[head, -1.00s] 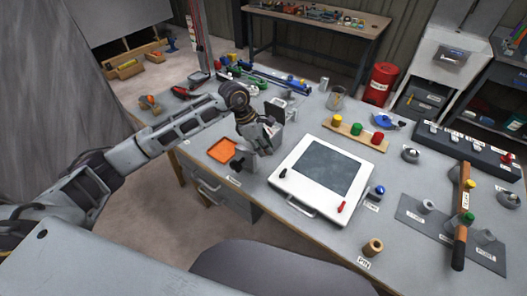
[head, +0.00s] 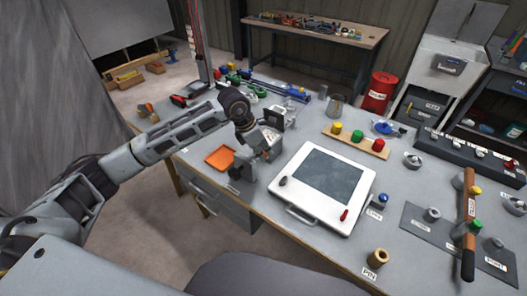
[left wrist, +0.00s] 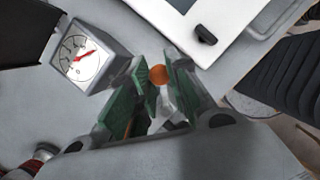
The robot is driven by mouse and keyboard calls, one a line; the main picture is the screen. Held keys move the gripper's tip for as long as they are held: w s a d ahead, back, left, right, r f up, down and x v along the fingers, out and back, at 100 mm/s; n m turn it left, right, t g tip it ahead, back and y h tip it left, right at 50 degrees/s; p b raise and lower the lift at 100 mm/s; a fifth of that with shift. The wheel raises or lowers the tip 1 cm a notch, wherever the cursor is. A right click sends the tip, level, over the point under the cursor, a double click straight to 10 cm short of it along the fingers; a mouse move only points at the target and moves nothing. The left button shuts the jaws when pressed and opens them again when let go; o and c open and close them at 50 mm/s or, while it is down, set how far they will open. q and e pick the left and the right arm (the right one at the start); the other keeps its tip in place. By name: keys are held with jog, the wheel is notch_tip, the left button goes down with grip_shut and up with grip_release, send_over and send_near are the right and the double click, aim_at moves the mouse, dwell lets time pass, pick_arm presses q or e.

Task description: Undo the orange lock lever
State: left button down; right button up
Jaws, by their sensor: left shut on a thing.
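In the left wrist view an orange round knob (left wrist: 158,75) shows between the tips of my left gripper's green-padded fingers (left wrist: 156,82). It looks like the end of the orange lock lever; the rest of the lever is hidden by the fingers. My left gripper is shut on it. In the head view my left gripper (head: 257,151) is beside a grey gauge box (head: 273,139), and the lever cannot be made out there. The gauge box (left wrist: 84,55), with a white dial and red needle, stands just left of the fingers in the wrist view. My right gripper is not in view.
An orange tray (head: 219,157) lies left of the gripper. A white-framed panel (head: 297,212) with a dark centre lies close on the right.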

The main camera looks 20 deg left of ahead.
aim_at(252, 161)
pick_arm(q)
jog(key=c, duration=1.3)
grip_release()
jog(key=v, duration=1.2)
